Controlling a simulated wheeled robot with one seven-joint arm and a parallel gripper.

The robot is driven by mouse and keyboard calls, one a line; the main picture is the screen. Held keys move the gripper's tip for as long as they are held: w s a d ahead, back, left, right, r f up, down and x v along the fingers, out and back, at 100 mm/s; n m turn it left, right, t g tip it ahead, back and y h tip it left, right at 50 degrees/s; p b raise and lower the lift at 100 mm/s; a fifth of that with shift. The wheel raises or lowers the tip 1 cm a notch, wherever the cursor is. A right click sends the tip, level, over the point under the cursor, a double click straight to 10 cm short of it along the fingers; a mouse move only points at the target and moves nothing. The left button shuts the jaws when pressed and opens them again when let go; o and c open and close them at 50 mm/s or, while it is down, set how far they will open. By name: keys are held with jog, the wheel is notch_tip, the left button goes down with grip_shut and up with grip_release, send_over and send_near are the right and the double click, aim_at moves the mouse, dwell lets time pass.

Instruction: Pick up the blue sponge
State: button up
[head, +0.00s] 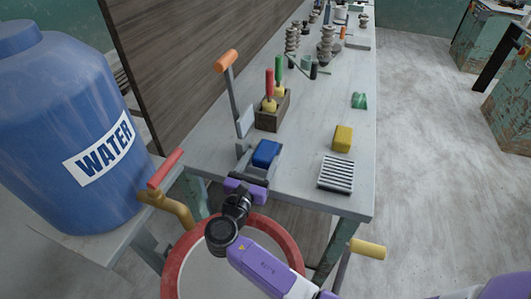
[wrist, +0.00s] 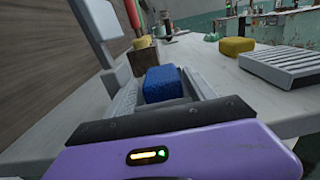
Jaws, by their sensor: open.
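The blue sponge (head: 267,153) is a small block near the front left of the table in the head view. In the wrist view the blue sponge (wrist: 168,84) lies straight ahead, just beyond my gripper and between its fingers as seen from there. My gripper (head: 257,163) is open at the table's near edge, with its fingers reaching toward the sponge. The wrist view shows the open gripper (wrist: 165,98) from behind. I cannot tell whether either finger touches the sponge.
A grey tool with an orange handle (head: 226,61) stands just left of the sponge. Behind is a wooden box (head: 271,118) holding tools. To the right are a yellow sponge (head: 343,138) and a ribbed grey rack (head: 336,174). A blue water barrel (head: 60,80) stands left.

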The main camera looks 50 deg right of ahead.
aim_at(267, 148)
jog(key=shift+p+x, duration=0.35)
jog(key=shift+x, duration=2.35)
jog(key=shift+c, duration=0.4)
jog(key=c, duration=1.1)
jog(key=shift+c, duration=0.2)
jog(key=shift+r, duration=0.1)
notch_tip(267, 148, up, 20)
jog(key=p, duration=0.2)
jog(key=shift+s, duration=0.1)
